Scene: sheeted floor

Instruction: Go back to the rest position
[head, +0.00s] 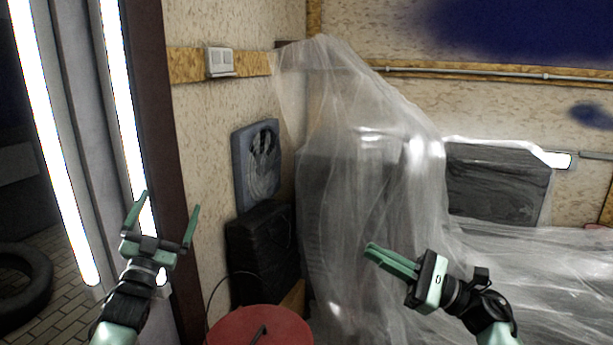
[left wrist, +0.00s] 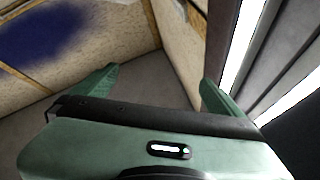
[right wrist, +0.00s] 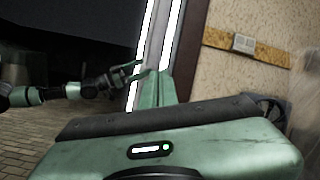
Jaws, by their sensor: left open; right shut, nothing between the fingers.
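My left gripper (head: 166,222) is raised at the left of the head view, its two green fingers spread apart with nothing between them. Its open fingers also show in the left wrist view (left wrist: 158,90). My right gripper (head: 368,250) is at the lower right of the head view, in front of the plastic sheeting. Its fingers are together and point left, with nothing held. The closed fingers also show in the right wrist view (right wrist: 159,88), where my left arm appears at the left.
Clear plastic sheeting (head: 370,200) drapes over dark boxy objects at centre and right. A red round top (head: 260,326) stands low in front. A black box (head: 262,250) and a grey fan-like unit (head: 257,165) are by the wall. Bright light tubes (head: 52,140) and a tire (head: 25,278) are at left.

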